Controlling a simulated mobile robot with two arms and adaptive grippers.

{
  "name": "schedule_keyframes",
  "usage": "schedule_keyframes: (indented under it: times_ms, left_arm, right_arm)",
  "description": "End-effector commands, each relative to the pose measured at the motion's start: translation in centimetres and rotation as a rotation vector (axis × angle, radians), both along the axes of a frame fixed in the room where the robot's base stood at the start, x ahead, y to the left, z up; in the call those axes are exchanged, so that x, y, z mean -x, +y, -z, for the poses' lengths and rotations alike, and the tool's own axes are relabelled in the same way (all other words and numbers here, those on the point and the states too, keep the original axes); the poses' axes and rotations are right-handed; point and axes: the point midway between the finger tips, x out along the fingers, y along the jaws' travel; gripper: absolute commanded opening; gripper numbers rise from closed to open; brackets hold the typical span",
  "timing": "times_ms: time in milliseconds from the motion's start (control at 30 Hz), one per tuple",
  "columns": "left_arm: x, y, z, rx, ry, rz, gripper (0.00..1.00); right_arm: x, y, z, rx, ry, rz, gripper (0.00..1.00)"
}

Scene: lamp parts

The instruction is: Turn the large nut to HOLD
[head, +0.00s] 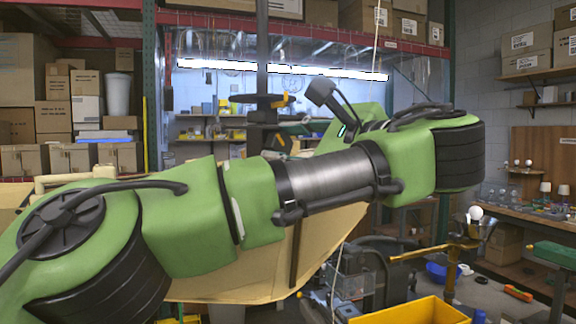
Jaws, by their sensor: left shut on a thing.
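My left arm runs large across the view from the lower left to the right and folds back behind itself. A small black part at its far end, which looks like my left gripper (322,92), shows above the metal tube of the arm. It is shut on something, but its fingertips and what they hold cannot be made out. I cannot make out the large nut or any HOLD mark; my arm hides much of the middle of the view. My right gripper is not in view.
A black upright post (262,50) with clamps stands behind my arm. A yellow bin (415,312) is at the bottom. A white bulb (475,213) shows at the right by a brass-coloured stand (430,252). Shelves with cardboard boxes (22,65) and a wooden bench (525,228) stand farther back.

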Motion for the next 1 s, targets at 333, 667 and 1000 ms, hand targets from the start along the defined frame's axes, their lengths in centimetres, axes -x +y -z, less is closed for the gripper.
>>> schedule_keyframes:
  times_ms: [333,667,1000]
  left_arm:
    - [-0.1,0.3,0.1,0.135,-0.106,-0.002,0.1]
    - [-0.1,0.2,-0.2,0.168,-0.134,0.0,0.1]
    - [-0.1,0.2,-0.3,0.168,-0.136,0.001,0.42]
  right_arm:
    - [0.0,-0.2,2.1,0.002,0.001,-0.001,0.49]
    - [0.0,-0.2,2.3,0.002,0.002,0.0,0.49]
    - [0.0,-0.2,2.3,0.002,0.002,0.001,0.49]
